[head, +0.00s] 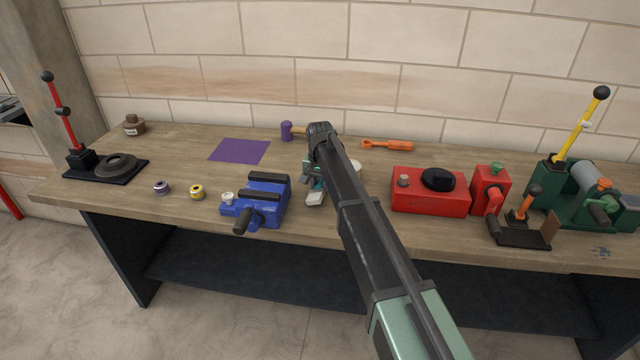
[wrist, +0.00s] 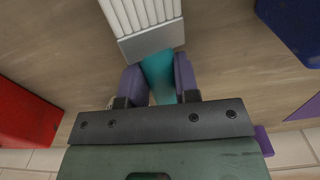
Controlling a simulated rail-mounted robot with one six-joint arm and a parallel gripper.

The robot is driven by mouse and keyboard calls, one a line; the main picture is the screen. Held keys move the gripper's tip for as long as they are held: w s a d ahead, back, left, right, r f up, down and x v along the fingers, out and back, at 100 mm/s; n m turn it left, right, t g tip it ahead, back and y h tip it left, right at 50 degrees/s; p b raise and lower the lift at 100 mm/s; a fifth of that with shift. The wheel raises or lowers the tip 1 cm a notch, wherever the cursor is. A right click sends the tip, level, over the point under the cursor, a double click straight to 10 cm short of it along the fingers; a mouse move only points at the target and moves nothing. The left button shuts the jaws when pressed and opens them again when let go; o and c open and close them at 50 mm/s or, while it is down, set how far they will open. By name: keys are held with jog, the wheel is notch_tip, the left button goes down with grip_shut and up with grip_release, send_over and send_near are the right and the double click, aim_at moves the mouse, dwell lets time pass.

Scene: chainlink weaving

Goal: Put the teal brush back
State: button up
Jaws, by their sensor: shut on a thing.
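The teal brush (wrist: 157,74) has a teal handle, a grey ferrule and white bristles (wrist: 138,12). In the wrist view, my gripper (wrist: 158,78) is shut on its handle, with one purple finger on each side. The bristles point away from my gripper. In the head view, my gripper (head: 313,181) is over the middle of the bench, just right of the blue vise. The pale end of the brush (head: 315,199) points toward the bench's front edge. My arm hides part of it. I cannot tell whether the brush touches the bench.
The blue vise (head: 262,190) stands close on the left, a red box (head: 430,201) on the right. Behind are a purple mallet (head: 287,131), an orange wrench (head: 387,145) and a purple sheet (head: 239,151). A pale round thing (head: 355,167) is partly hidden by my arm.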

jog(key=shift+f+b, duration=0.5)
jog(key=shift+f, duration=0.1)
dwell(0.3)
jog(key=o, duration=1.1)
notch_tip(320, 180, up, 11)
jog(key=p, duration=1.1)
jog(key=shift+s+r, duration=0.1)
jog(key=shift+r, duration=0.05)
jog(key=shift+f, duration=0.2)
